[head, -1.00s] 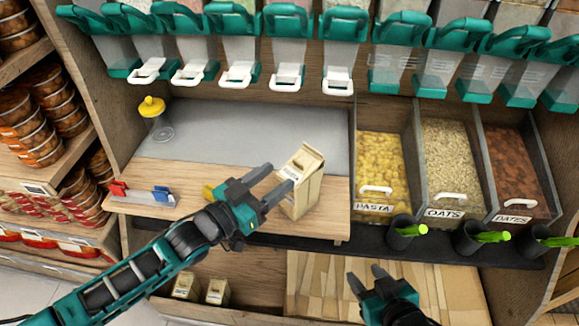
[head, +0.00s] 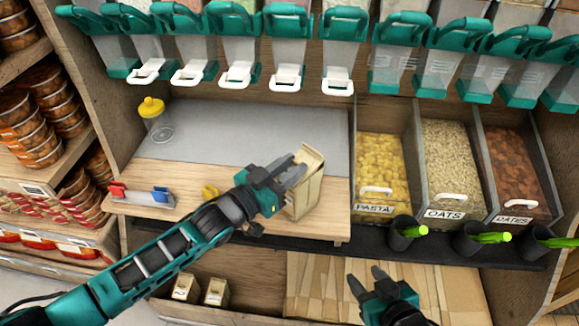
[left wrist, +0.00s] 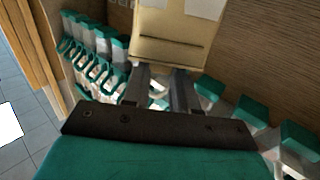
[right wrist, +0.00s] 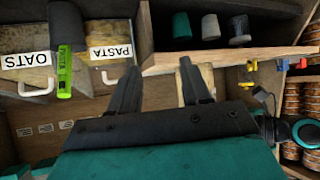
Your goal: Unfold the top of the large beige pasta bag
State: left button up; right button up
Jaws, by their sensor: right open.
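The beige pasta bag (head: 305,197) stands at the right end of the wooden counter. Its top edge (head: 312,155) shows above my fingers; whether the fold is fully opened I cannot tell. My left gripper (head: 292,172) is at the bag's upper left side, its fingers overlapping the bag and hiding part of its front. In the left wrist view the bag (left wrist: 168,45) is just beyond the two fingertips, which are apart with a gap between them. My right gripper (head: 366,278) is open and empty, low in front of the shelf, away from the bag.
A jar with a yellow lid (head: 153,115) stands at the counter's back left. Red and blue clips (head: 160,194) and a yellow clip (head: 209,191) are near the front edge. Pasta, oats and dates bins (head: 381,165) are on the right. Dispensers (head: 237,40) hang above.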

pick_arm(q)
jog(key=shift+c, duration=1.1)
jog(key=shift+f+b, duration=0.25)
jog(key=shift+b, duration=0.45)
jog(key=shift+s+a+f+t+h+b, duration=0.15)
jog(key=shift+t+h+b, duration=0.4)
jog(key=shift+b, duration=0.65)
jog(key=b, duration=0.2)
jog(key=t+h+b, duration=0.1)
jog(key=b, duration=0.1)
jog(key=h+b, duration=0.1)
jog(key=shift+s+a+t+b, duration=0.25)
jog(key=shift+a+t+b, duration=0.05)
jog(key=shift+t+b, duration=0.1)
jog(key=shift+s+a+r+t+h+b, duration=0.2)
jog(key=shift+t+h+b, duration=0.3)
jog(key=shift+b, duration=0.7)
jog(key=shift+s+a+r+t+h+b, duration=0.1)
jog(key=shift+r+t+h+b, duration=0.35)
jog(key=shift+b, duration=0.7)
pick_arm(e)
notch_tip(320, 180, down, 10)
jog(key=w+a+y, duration=0.1)
jog(key=a, duration=0.1)
jog(key=shift+w+a, duration=0.25)
jog(key=shift+a, duration=0.15)
pick_arm(q)
jog(key=shift+f, duration=0.2)
